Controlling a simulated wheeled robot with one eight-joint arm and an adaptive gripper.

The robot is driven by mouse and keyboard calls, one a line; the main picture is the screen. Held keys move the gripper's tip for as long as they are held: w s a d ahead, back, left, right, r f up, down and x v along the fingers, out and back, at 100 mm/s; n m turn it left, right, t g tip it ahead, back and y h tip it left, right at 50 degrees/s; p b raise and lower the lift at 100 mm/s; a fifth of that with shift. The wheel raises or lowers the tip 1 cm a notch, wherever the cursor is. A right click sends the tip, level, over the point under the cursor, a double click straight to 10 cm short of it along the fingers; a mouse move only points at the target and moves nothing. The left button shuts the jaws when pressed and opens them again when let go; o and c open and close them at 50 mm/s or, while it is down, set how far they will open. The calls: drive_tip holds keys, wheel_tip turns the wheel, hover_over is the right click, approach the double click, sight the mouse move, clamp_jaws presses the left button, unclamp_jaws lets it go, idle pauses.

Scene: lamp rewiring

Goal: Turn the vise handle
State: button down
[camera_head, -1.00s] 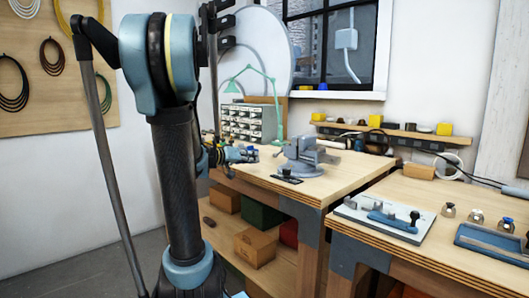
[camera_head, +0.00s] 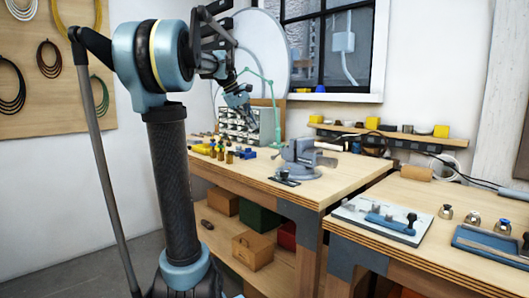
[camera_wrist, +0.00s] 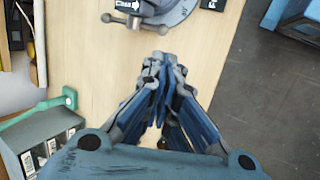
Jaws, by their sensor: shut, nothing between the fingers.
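The grey vise (camera_head: 300,154) stands on the back workbench in the head view. Its round base (camera_wrist: 172,12) is cut off by the top edge of the wrist view. A grey bar with ball ends (camera_wrist: 135,22), apparently the vise handle, sticks out beside it. My gripper (camera_wrist: 160,62) is shut and empty, pointing toward the vise, with a gap of bare bench between its fingertips and the bar. In the head view my gripper (camera_head: 245,97) is raised above the bench, to the left of the vise and in front of the drawer cabinet.
The drawer cabinet (camera_head: 238,124) and green lamp (camera_head: 272,100) stand behind the vise. Several small bottles (camera_head: 215,151) stand on the bench at left. A black plate (camera_head: 285,179) lies before the vise. The right bench holds a white board (camera_head: 350,213) with a blue tool.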

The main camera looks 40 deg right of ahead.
drive_tip(key=x, duration=1.3)
drive_tip(key=shift+f, duration=0.35)
drive_tip(key=shift+s+d+f, duration=0.1)
drive_tip(key=shift+s+d, duration=0.05)
drive_tip(key=shift+s, duration=0.05)
